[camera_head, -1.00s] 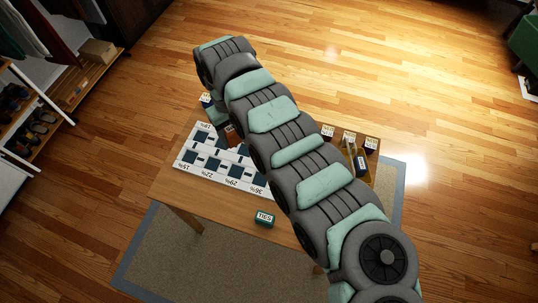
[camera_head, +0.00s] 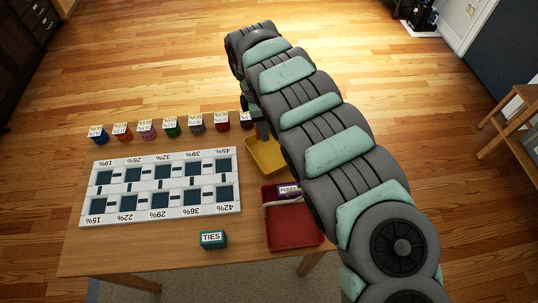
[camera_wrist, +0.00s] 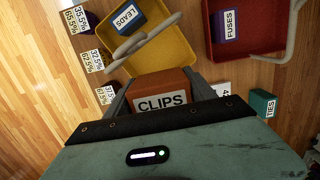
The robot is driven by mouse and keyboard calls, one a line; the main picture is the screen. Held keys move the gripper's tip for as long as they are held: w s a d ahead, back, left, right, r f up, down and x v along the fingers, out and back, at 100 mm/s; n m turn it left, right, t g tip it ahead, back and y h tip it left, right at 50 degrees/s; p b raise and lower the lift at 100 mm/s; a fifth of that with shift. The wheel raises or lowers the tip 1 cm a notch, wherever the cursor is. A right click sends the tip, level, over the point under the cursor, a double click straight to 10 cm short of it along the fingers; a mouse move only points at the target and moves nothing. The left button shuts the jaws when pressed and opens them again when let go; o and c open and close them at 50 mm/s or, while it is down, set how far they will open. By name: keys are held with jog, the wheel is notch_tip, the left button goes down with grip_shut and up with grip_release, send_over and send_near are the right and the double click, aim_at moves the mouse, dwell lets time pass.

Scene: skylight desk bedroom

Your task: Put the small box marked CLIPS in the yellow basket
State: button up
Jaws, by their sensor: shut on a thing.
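The orange-brown box marked CLIPS (camera_wrist: 162,88) is between the fingers of my gripper (camera_wrist: 158,94) in the wrist view, and the gripper is shut on it. The yellow basket (camera_wrist: 165,58) is just beyond the box in that view, with a grey handle and a blue box marked LEADS (camera_wrist: 125,17) inside. In the head view my gripper (camera_head: 262,130) is at the back part of the yellow basket (camera_head: 268,158), partly hidden by my arm. I cannot make out the CLIPS box there, nor its height over the basket.
A red basket (camera_head: 293,229) holding a box marked FUSES (camera_wrist: 230,24) stands beside the yellow one. A green TIES box (camera_head: 213,240) sits at the table's front. A white board with dark squares (camera_head: 130,175) lies left; several labelled pots (camera_head: 172,127) line the back.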

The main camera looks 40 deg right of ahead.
jog(key=b, duration=0.2)
send_over(265, 159)
jog(key=f, duration=1.2)
jog(key=shift+w+a+f, duration=0.1)
jog(key=shift+w+a, duration=0.05)
jog(key=shift+a, duration=0.1)
jog(key=shift+f, duration=0.2)
jog(key=shift+c, duration=0.6)
jog(key=shift+d+f, duration=0.1)
jog(key=shift+f, duration=1.85)
jog(key=shift+f+b, duration=0.15)
jog(key=shift+b, duration=0.2)
jog(key=o, duration=1.5)
